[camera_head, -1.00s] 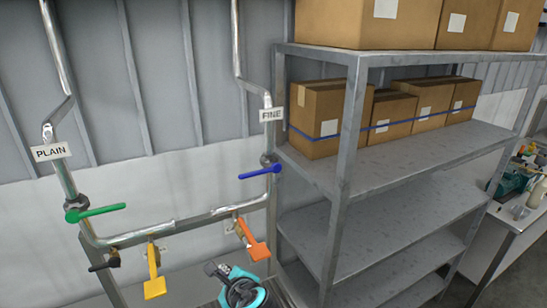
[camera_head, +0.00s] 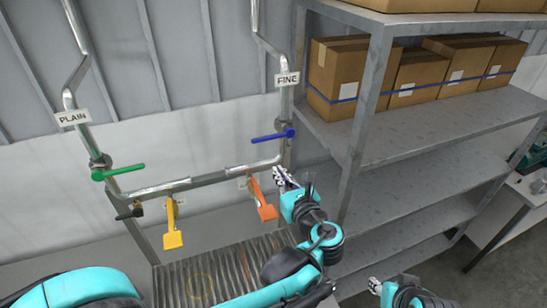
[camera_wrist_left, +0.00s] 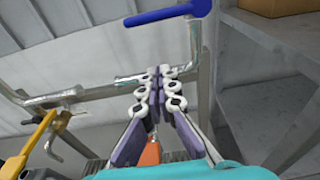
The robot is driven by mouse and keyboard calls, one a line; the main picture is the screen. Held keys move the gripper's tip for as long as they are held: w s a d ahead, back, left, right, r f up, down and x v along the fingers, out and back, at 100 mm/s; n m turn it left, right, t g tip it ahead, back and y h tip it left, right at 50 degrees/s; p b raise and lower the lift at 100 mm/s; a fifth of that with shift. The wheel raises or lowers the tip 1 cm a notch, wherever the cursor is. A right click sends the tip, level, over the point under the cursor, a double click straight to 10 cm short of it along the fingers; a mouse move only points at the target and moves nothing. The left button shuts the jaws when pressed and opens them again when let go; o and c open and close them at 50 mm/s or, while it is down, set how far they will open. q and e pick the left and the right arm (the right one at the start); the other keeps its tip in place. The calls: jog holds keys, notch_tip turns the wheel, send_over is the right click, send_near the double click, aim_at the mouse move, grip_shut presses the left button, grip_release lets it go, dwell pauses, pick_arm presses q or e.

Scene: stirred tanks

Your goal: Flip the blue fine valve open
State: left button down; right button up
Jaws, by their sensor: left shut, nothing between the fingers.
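The blue valve handle (camera_head: 272,136) sits on the right pipe under the FINE sign (camera_head: 287,79). Its lever lies nearly level, crosswise to the upright pipe, and points left. My left gripper (camera_head: 280,176) is below the blue handle and apart from it, shut and empty. In the left wrist view the blue handle (camera_wrist_left: 168,14) is at the top, above and beyond the shut fingertips (camera_wrist_left: 160,72).
A green lever (camera_head: 118,172) is on the left pipe under the PLAIN sign (camera_head: 72,117). A yellow handle (camera_head: 172,225) and an orange handle (camera_head: 262,203) hang from the cross pipe. A metal shelf (camera_head: 440,130) with cardboard boxes (camera_head: 343,72) stands close on the right.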

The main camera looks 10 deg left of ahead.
aim_at(270, 137)
pick_arm(q)
jog(key=w+a+r+p, duration=0.2)
jog(key=w+a+p, duration=0.1)
jog(key=w+a, duration=0.2)
jog(key=shift+w+r, duration=0.35)
jog(key=shift+w, duration=0.65)
jog(key=shift+w, duration=0.1)
jog(key=shift+r, duration=0.1)
